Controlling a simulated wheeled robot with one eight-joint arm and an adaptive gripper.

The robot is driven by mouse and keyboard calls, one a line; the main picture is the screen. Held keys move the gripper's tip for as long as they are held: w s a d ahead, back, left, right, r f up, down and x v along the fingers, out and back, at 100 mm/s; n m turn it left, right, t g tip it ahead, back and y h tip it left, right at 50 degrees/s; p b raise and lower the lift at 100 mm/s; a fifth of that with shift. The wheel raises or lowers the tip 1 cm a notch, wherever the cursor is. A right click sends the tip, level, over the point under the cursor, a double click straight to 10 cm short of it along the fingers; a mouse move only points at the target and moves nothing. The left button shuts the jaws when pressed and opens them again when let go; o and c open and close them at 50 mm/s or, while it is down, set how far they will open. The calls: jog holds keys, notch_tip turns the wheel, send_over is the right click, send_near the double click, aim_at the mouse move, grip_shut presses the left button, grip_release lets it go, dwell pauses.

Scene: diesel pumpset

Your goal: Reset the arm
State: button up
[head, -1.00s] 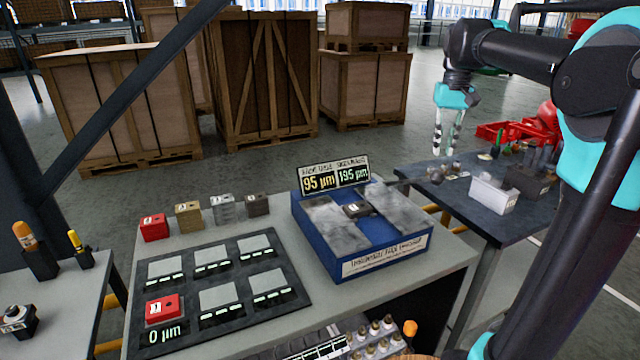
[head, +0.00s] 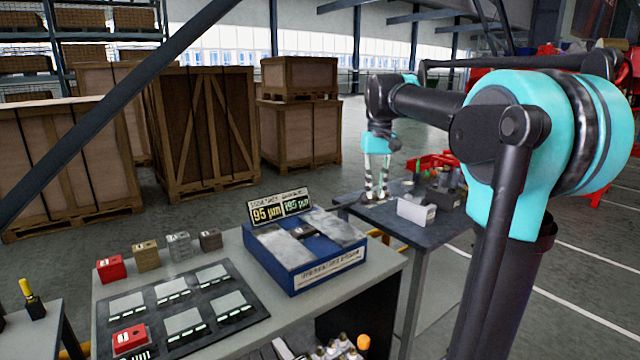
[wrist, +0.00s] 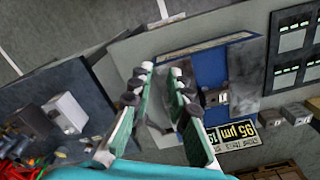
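My arm reaches out from the right in the head view, with a teal shoulder and dark links. My gripper (head: 376,192) hangs pointing down at its far end, above the dark side table (head: 440,228). In the wrist view, my gripper (wrist: 160,80) shows two green-backed fingers with dark pads and a gap between them. Nothing is held in the gap. Beyond the fingers, the wrist view shows the blue box (wrist: 207,60) with grey plates and a small dark block (wrist: 217,97).
The grey bench (head: 225,245) bears a blue gauge box (head: 320,268) with a 95 µm display (head: 267,213), a slotted black board (head: 255,312), a red block (head: 110,268) and other blocks. A white bin (head: 416,211) stands on the side table. Wooden crates (head: 205,125) stand behind.

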jog(key=s+d+f+t, duration=0.1)
jog(key=s+f, duration=0.6)
jog(key=f, duration=0.3)
jog(key=s+d+f+t, duration=0.1)
jog(key=s+f, duration=0.6)
jog(key=f, duration=0.4)
jog(key=s+d+f+m+t, duration=0.1)
jog(key=s+d+f+t, duration=0.1)
jog(key=s+f, duration=0.6)
notch_tip(320, 180, down, 2)
jog(key=shift+f, duration=0.2)
jog(key=shift+c, duration=0.4)
